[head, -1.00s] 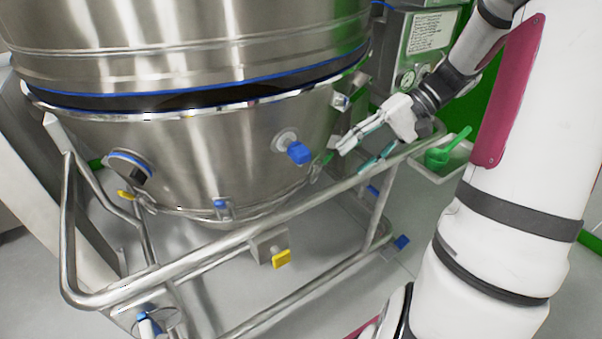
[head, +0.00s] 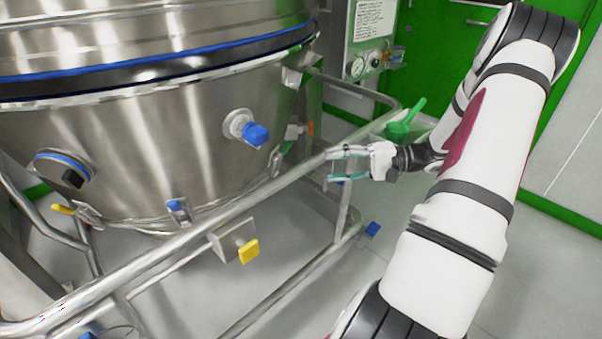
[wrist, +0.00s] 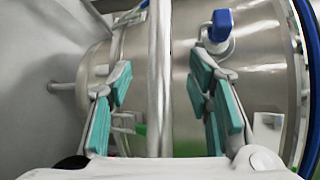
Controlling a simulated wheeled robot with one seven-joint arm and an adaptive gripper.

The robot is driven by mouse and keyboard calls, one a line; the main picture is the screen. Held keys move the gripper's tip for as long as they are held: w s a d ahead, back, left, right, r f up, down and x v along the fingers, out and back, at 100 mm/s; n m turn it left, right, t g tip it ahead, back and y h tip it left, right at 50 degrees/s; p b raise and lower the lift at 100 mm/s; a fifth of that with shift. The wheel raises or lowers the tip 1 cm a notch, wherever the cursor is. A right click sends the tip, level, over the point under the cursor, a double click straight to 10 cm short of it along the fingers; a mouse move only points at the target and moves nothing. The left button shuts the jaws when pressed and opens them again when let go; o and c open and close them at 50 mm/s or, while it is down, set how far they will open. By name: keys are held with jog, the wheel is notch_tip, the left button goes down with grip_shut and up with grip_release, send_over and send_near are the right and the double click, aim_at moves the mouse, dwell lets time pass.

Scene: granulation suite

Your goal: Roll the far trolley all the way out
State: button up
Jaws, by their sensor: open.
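A trolley with a tubular steel frame (head: 190,235) carries a large steel bowl (head: 150,140). Its upper rail runs from the lower left to the right side. My gripper (head: 334,165) is at the right part of that rail in the head view. In the wrist view, my gripper (wrist: 165,95) is open, and the rail (wrist: 159,80) stands upright in the picture between its teal-padded fingers. The fingers are apart from the rail on both sides. Whether this is the far trolley cannot be told; no second trolley shows clearly.
A blue-knobbed port (head: 252,132) sticks out of the bowl near the rail. A yellow tab (head: 248,251) hangs under the frame. A green scoop (head: 405,120) lies in a tray at the right. A gauge panel (head: 371,30) stands behind. Grey floor is open at right.

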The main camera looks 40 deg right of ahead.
aim_at(310, 169)
jog(key=b+x, duration=0.2)
jog(key=x, duration=0.6)
jog(key=shift+w+a, duration=0.25)
jog(key=shift+a, duration=0.05)
jog(key=shift+c, duration=0.2)
grip_shut()
